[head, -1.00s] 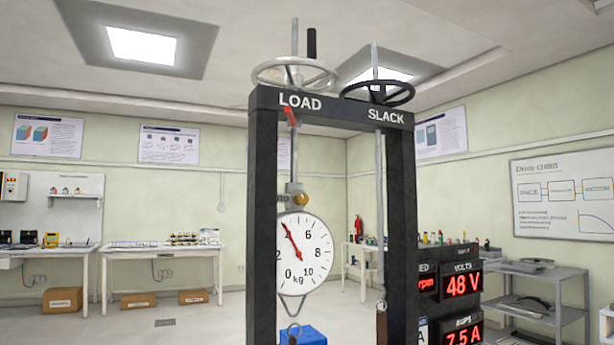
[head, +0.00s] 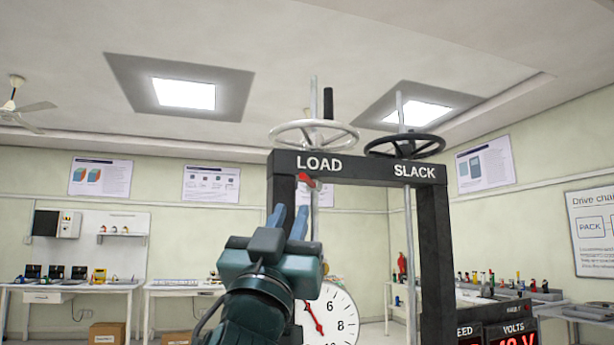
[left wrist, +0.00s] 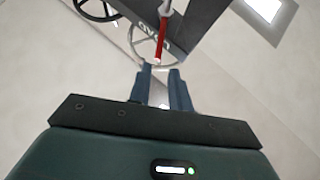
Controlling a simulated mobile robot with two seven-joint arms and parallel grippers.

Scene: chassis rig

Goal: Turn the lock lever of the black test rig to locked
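The black test rig (head: 437,240) is a dark frame with a LOAD and SLACK crossbar (head: 357,167). A short red lever (head: 307,180) sits under the LOAD label; I take it as the lock lever. In the left wrist view the red lever (left wrist: 161,40) points down toward my fingertips. My left gripper (head: 289,212) is raised just below and left of the lever, pointing up. In the left wrist view my left gripper (left wrist: 160,72) is open, with an empty gap and the lever's tip just beyond it. My right gripper is not in view.
A white handwheel (head: 314,135) and a black handwheel (head: 404,146) top the rig. A round dial (head: 335,318) hangs inside the frame, partly hidden by my left gripper. A rod (head: 410,250) hangs under SLACK. Benches stand along the walls.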

